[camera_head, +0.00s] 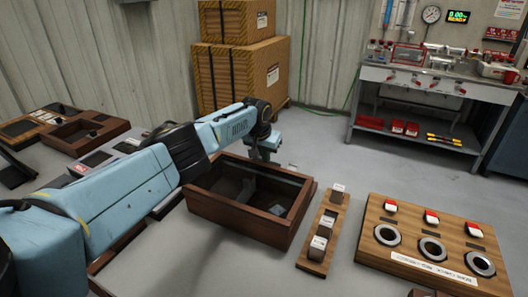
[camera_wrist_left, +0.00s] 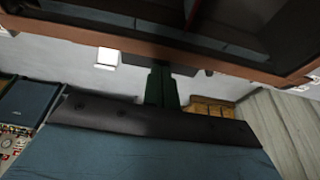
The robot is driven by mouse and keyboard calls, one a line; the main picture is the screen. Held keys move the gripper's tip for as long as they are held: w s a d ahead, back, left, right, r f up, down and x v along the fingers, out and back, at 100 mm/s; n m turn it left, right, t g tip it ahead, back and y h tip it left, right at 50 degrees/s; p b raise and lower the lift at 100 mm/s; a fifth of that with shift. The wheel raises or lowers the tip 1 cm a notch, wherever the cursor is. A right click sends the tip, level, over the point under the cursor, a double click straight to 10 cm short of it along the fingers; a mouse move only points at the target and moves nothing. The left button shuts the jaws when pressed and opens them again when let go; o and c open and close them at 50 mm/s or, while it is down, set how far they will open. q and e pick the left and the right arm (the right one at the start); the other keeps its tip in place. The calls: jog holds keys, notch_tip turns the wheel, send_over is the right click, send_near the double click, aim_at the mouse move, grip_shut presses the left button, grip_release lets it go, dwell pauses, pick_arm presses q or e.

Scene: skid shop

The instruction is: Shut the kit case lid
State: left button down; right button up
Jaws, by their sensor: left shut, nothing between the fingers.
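The kit case appears to be the dark brown wooden box (camera_head: 232,213) in the middle of the table, and its inside shows from above. I cannot make out its lid for sure; my left arm crosses the box's back left corner and hides part of it. My left gripper (camera_head: 264,154) points down just beyond the box's back edge, shut and empty. In the left wrist view the shut fingers (camera_wrist_left: 160,88) are below a brown wooden edge (camera_wrist_left: 215,68); whether they touch it is unclear. My right gripper is not in view.
A wooden strip with small blocks (camera_head: 317,245) lies right of the box. A wooden board with rings and red-white pieces (camera_head: 412,227) is further right. Brown trays (camera_head: 106,130) lie at the left. Cardboard boxes (camera_head: 240,75) and a workbench (camera_head: 420,85) stand behind.

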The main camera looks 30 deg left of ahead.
pick_arm(q)
jog(key=shift+s+f, duration=0.15)
jog(key=shift+f, duration=0.1)
